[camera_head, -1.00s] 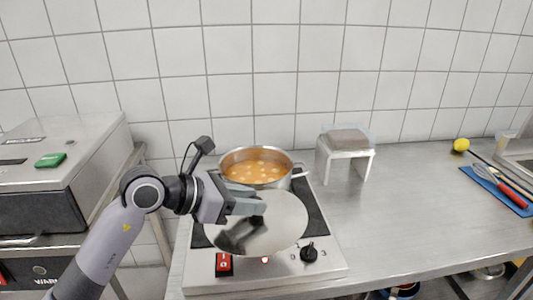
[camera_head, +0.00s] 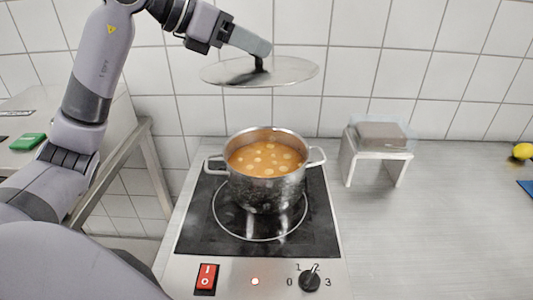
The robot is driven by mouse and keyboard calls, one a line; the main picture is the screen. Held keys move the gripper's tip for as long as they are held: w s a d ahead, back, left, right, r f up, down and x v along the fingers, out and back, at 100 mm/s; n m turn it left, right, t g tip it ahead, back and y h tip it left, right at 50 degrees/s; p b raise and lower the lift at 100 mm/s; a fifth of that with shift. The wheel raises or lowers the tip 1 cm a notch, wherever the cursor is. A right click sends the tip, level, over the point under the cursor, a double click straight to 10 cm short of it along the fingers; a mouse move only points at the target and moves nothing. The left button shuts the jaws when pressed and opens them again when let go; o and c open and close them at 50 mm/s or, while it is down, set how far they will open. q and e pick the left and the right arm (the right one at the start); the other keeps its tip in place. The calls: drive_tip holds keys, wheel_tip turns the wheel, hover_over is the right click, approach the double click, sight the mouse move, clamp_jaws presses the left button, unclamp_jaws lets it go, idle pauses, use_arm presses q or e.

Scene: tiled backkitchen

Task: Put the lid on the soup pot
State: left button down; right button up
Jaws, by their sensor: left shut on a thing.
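The soup pot (camera_head: 266,190) is a steel pot with two side handles, standing on the hob in the middle of the view. It is open at the top and full of orange soup (camera_head: 265,159) with pale round pieces. My left gripper (camera_head: 259,55) is shut on the knob of the lid (camera_head: 225,72). The lid is a round, shiny disc, held roughly level above the pot, with a clear gap between it and the rim. My right gripper is not in view.
The hob (camera_head: 200,222) has a red switch (camera_head: 206,279), a small lit lamp and a black dial (camera_head: 309,280). A small white stand (camera_head: 377,169) with a box on it stands right of the pot.

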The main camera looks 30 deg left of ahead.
use_arm(q)
drive_tip(key=b, duration=0.1)
drive_tip(key=w+b, duration=0.2)
drive_tip(key=shift+w+a+f, duration=0.2)
drive_tip(key=shift+a+f, duration=0.1)
drive_tip(key=b, duration=0.1)
drive_tip(key=w+b, duration=0.1)
drive_tip(key=shift+w+a+r+m+b, duration=0.2)
drive_tip(key=shift+r+m+b, duration=0.1)
drive_tip(key=shift+m+b, duration=0.1)
drive_tip(key=shift+w+f, duration=0.1)
drive_tip(key=shift+f, duration=0.05)
wheel_tip(320, 180, down, 20)
drive_tip(key=b, duration=0.4)
drive_tip(key=shift+r, duration=0.2)
drive_tip(key=c, duration=0.8)
unclamp_jaws()
drive_tip(key=shift+o, duration=0.2)
drive_tip(key=shift+r, duration=0.1)
